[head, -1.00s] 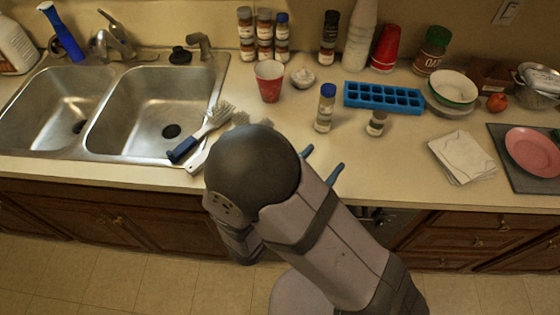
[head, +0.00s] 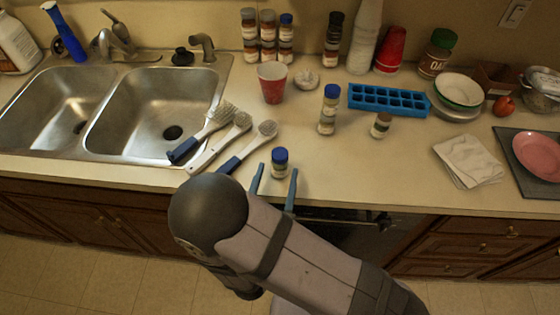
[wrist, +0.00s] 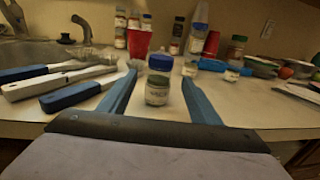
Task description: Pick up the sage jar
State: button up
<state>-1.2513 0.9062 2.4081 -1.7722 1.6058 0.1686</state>
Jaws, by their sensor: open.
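A short clear jar with a blue lid (head: 280,163) stands upright on the counter near its front edge. It also shows in the wrist view (wrist: 157,92), with a pale label whose print is too blurred for me to read with certainty. My gripper (head: 277,172) is open and low at the front edge, its two blue fingers pointing toward the back of the counter. In the wrist view the fingers (wrist: 158,80) lie to the left and right of the jar, which appears between their tips. I see no finger closed on it.
Several brushes (head: 240,130) lie left of the jar beside the sink (head: 150,100). A taller blue-capped bottle (head: 328,110), a small dark-lidded jar (head: 381,125) and a blue ice tray (head: 390,100) stand behind and right. A red cup (head: 272,83) is further back. Counter right of the jar is clear.

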aim_at(278, 168)
jog(key=shift+w+d+r+p, duration=0.1)
jog(key=shift+w+r+p, duration=0.05)
jog(key=shift+w+p, duration=0.3)
jog(key=shift+w+d+f+p, duration=0.1)
jog(key=shift+w+p, duration=0.35)
jog(key=shift+w, duration=0.65)
jog(key=shift+w+d+f+p, duration=0.1)
jog(key=shift+w+p, duration=0.35)
jog(key=shift+w, duration=0.6)
jog(key=c, duration=1.2)
